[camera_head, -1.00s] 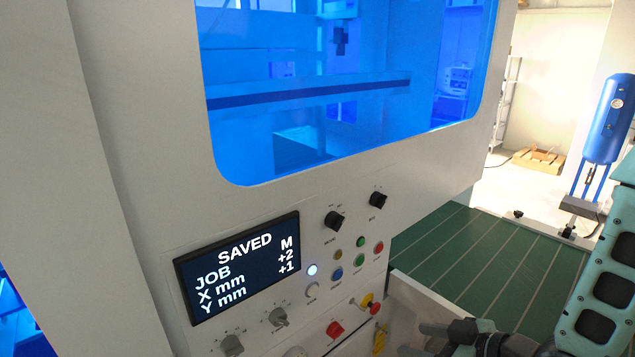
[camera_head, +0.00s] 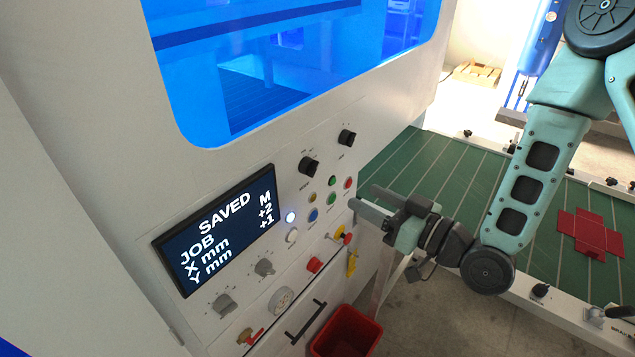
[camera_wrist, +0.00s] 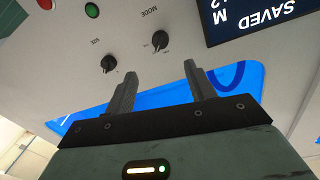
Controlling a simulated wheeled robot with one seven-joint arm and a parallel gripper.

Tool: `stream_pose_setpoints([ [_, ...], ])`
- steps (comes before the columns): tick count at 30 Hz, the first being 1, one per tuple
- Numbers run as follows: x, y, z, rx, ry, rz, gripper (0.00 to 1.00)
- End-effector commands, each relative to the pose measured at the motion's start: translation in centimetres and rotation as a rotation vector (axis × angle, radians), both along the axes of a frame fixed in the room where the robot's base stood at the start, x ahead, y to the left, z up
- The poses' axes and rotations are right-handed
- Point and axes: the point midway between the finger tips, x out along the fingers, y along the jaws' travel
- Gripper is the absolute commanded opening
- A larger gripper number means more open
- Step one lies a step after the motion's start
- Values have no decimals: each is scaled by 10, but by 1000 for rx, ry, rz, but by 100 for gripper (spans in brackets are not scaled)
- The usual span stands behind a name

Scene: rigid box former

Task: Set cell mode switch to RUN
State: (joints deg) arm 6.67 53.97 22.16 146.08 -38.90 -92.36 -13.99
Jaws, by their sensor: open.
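The mode switch (camera_head: 308,167) is a black rotary knob on the white control panel, right of the screen's top corner. It also shows in the wrist view (camera_wrist: 160,41) beside the word MODE; its position marks are too small to read. A second black knob (camera_head: 347,138) sits up and right of it, and it appears left of the mode switch in the wrist view (camera_wrist: 109,63). My gripper (camera_head: 366,197) is open and empty, in front of the panel's right side near the coloured buttons. In the wrist view its fingers (camera_wrist: 157,70) point toward the panel, apart from both knobs.
The screen (camera_head: 216,233) reads SAVED, JOB M, X +2, Y +1. Coloured buttons (camera_head: 332,198), a red knob (camera_head: 314,264) and a yellow-red switch (camera_head: 342,236) lie below. A red bin (camera_head: 346,333) stands beneath. A green table (camera_head: 450,165) holds a red flat blank (camera_head: 590,232).

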Motion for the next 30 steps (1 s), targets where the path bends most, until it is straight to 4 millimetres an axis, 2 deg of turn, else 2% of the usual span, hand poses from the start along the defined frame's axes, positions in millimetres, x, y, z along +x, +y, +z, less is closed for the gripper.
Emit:
stream_pose_setpoints([
  [1,3,3,-6,0,-6,0,55],
  [15,24,24,-6,0,-5,1,55],
  [27,31,35,-3,1,-3,-2,55],
  [30,43,50,4,3,3,2,55],
])
